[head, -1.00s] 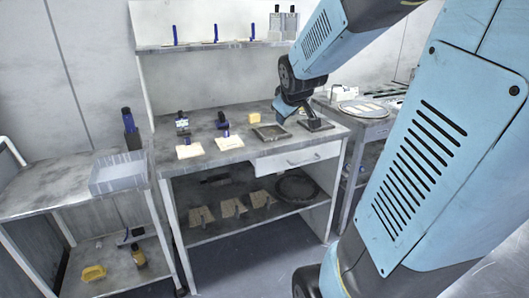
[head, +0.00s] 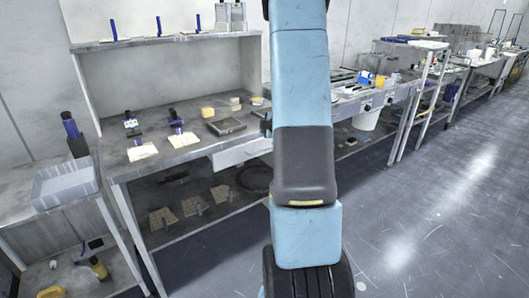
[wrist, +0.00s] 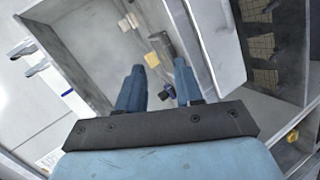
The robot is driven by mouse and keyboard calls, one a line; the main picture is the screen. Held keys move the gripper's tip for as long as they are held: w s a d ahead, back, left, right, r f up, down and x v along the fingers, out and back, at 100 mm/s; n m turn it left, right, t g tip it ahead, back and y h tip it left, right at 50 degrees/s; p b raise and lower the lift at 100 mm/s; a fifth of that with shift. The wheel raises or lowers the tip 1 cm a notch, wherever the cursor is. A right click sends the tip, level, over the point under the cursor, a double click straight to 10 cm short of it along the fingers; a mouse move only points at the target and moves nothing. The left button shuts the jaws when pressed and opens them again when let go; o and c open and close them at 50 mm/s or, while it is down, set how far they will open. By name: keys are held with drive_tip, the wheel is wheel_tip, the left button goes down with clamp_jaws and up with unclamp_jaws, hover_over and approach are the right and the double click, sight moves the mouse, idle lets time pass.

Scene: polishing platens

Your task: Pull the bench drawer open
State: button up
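The bench drawer (head: 240,152) has a white front under the right part of the bench top, its right end hidden by my arm in the head view. In the wrist view a pale panel (wrist: 228,50) slants down the upper right beside the bench edge. A grey strip lies between them; I cannot tell for sure how far the drawer stands out. The handle is not visible now. My gripper (wrist: 158,82) shows two blue fingers apart with nothing between them, above the bench area.
The bench top (head: 185,150) holds a dark square plate (head: 226,127), yellow blocks and blue-handled tools. Beige pads lie on the lower shelf (head: 215,220). A grey bin (head: 65,184) stands on the left cart. Open floor (head: 430,220) lies to the right.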

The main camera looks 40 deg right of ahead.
drive_tip(key=d+f+n+y, duration=0.1)
drive_tip(key=d+f+n, duration=0.1)
drive_tip(key=d+f, duration=0.35)
drive_tip(key=n+t+y, duration=0.2)
drive_tip(key=n+t, duration=0.1)
approach(265, 150)
drive_tip(key=w, duration=0.3)
drive_tip(key=w+f, duration=0.1)
drive_tip(key=w, duration=0.3)
drive_tip(key=w+f, duration=0.1)
drive_tip(key=w, duration=0.2)
drive_tip(key=shift+w+d+f, duration=0.1)
drive_tip(key=shift+w+f, duration=0.05)
drive_tip(key=shift+w, duration=0.1)
clamp_jaws()
drive_tip(key=shift+s, duration=0.1)
